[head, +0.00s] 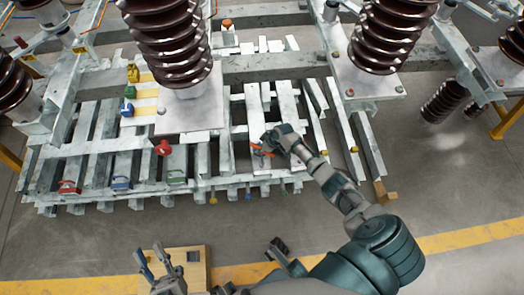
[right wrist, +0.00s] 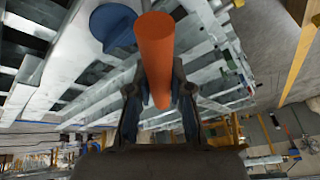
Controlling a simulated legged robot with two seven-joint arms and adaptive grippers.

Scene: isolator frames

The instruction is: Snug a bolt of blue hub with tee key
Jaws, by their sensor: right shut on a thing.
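My right gripper (head: 263,150) is over the slatted metal frame in the head view, shut on an orange bar. In the right wrist view the orange bar (right wrist: 156,55) stands between the fingers of my right gripper (right wrist: 160,98); it looks like the tee key's handle, its far end hidden. A round blue part (right wrist: 113,25) shows beyond the bar; I cannot tell whether it is the hub. In the head view a small blue piece (head: 127,108) and a blue bracket-like piece (head: 121,183) sit on the left of the frame. My left gripper (head: 155,262) is open and empty at the bottom.
Large brown ribbed insulators (head: 170,40) stand on metal plates behind the frame. A red piece (head: 163,148), a yellow piece (head: 133,73) and a green bracket-like piece (head: 176,178) are also on the frame. A wooden board (head: 193,265) is beside my left gripper. The floor in front is mostly clear.

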